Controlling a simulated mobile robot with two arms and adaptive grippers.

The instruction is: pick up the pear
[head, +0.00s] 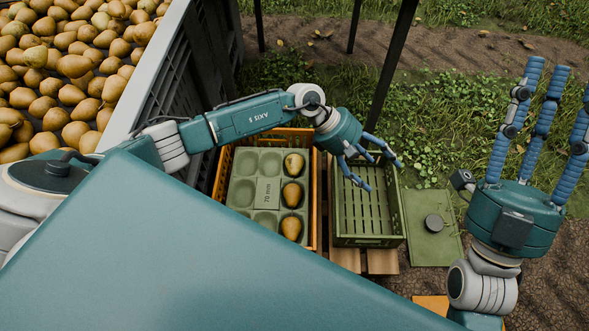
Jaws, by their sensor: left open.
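Three yellow-brown pears sit in the right column of a grey-green moulded tray (243,163) marked "70 mm". The far pear (294,164), the middle pear (291,194) and the near pear (291,228) each lie in their own cup. The tray's other visible cups are empty. The tray lies inside an orange crate (313,215). My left gripper (378,168) is open and empty, with blue fingers spread above the far end of a green crate, right of the pears. My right gripper (553,85) is raised at the right, its blue fingers spread and empty, away from the pears.
The green slatted crate (367,240) looks empty and stands on wooden slats (382,262). A large grey bin (165,62) full of pears stands upper left. Dark posts (388,75) rise behind.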

